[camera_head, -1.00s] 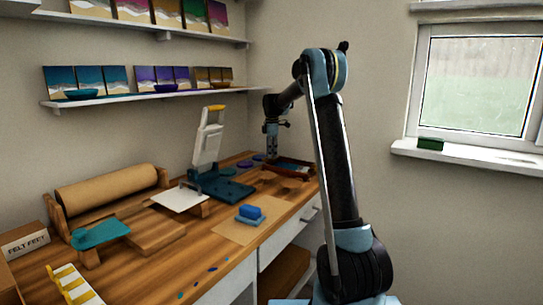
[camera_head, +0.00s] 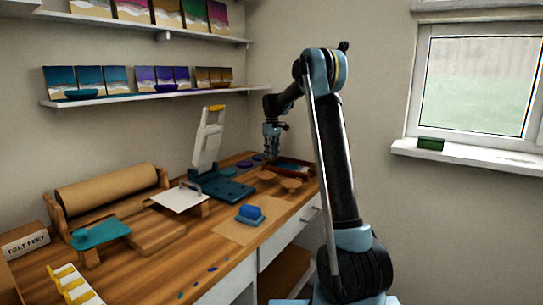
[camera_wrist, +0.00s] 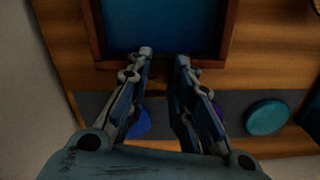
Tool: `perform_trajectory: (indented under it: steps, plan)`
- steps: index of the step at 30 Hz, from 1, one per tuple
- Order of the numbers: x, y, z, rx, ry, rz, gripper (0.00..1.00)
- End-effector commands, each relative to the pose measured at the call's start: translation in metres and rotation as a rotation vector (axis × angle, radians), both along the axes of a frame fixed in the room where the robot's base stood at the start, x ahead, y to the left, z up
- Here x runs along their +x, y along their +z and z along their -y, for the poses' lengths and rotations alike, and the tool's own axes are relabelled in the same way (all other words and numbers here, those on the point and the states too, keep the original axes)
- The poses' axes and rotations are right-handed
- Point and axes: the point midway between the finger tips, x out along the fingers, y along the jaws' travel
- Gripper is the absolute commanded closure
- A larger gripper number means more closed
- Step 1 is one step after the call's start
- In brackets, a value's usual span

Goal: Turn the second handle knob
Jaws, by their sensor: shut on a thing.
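A wooden-framed tray (camera_wrist: 97,38) with a blue inside fills the top middle of the wrist view. In the head view the tray (camera_head: 306,164) is at the far end of the bench, partly behind my arm. My gripper (camera_wrist: 164,56) is at the tray's near wall, its fingers pointing down and closed on a small part there, the handle knob. The knob itself is dark and mostly hidden between the fingertips, so I cannot tell how far it is turned. In the head view my gripper (camera_head: 272,155) stands just left of the tray.
A teal disc (camera_wrist: 267,117) and a blue disc (camera_wrist: 138,122) lie on a dark strip beside the tray. A teal press with a white lever (camera_head: 207,145) stands to the left. A blue block (camera_head: 250,213) sits on a brown sheet nearer me.

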Motion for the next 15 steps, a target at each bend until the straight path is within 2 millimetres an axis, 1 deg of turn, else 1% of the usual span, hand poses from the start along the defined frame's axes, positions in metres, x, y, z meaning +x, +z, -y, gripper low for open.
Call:
perform_trajectory:
  steps: [15]
  plan:
    - [0.0001, 0.0000, -0.0001, -0.001, -0.490, 0.000, 1.00]
